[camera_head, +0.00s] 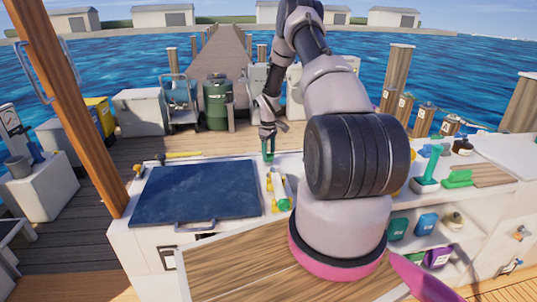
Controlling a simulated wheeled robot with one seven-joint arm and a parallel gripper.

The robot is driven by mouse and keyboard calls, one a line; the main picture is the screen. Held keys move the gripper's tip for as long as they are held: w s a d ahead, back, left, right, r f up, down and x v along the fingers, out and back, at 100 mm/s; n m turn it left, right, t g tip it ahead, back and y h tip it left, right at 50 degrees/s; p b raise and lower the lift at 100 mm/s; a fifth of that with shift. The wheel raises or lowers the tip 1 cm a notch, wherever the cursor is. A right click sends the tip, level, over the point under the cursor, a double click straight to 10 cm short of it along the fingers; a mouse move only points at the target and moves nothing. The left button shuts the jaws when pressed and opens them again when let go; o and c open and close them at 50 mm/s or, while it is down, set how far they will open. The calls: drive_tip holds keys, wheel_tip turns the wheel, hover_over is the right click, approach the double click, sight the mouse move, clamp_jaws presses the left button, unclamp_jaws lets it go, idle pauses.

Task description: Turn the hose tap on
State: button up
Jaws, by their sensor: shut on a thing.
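My gripper (268,134) is small and far off at the back edge of the white counter, pointing down. It is shut on a slim green upright thing (268,152), whose lower part reaches near the counter top. I cannot tell whether this is the hose tap or a loose tool. A small tap-like fitting with an orange part (521,234) is on the white cabinet front at the far right, well apart from my gripper. My arm hides the middle of the counter.
A dark blue hatch lid (197,192) with a handle lies left of my gripper. Small yellow items (270,183) lie on the counter in front of it. Bottles and brushes (457,178) stand at right above open shelves. A green drum (217,103) stands on the dock behind.

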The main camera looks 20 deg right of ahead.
drive_tip(key=o, duration=1.4)
drive_tip(key=shift+c, duration=0.2)
wheel_tip(320, 180, up, 11)
drive_tip(key=shift+f, duration=0.15)
